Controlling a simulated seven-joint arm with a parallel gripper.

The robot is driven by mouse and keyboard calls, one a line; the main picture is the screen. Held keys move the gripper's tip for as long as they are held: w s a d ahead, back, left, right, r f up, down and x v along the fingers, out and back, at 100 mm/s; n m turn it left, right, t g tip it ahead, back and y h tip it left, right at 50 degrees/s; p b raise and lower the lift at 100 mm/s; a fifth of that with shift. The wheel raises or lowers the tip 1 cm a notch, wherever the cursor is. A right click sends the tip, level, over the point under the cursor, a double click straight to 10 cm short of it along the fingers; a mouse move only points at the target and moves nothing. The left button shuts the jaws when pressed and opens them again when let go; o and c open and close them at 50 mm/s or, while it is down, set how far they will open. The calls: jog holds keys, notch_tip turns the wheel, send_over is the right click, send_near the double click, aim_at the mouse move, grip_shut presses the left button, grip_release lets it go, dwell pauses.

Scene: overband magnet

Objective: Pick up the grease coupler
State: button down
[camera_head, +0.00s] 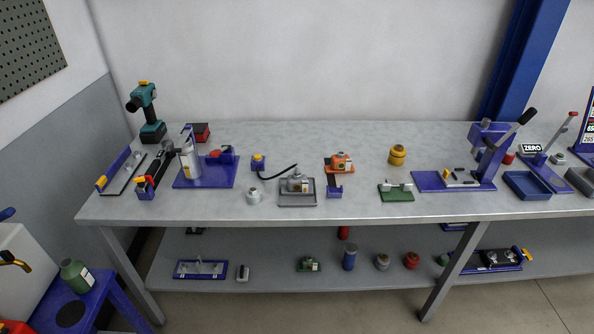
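My gripper is not in view. No thing can be told for certain as the grease coupler at this size. A black hose (278,174) lies on the workbench (350,142), left of the middle. Its left end is by a small blue block with a yellow top (258,161), and its right end rises over a grey tray (298,204). The tray holds a small grey metal part with a label (298,184). A short pale cylinder (254,196) stands left of the tray.
A teal drill (147,112) stands at the back left. A white cylinder (190,159) stands on a blue plate (216,177). A yellow pot (397,155) and a lever press (488,150) are farther right. The lower shelf (300,242) holds several parts. The bench's back middle is clear.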

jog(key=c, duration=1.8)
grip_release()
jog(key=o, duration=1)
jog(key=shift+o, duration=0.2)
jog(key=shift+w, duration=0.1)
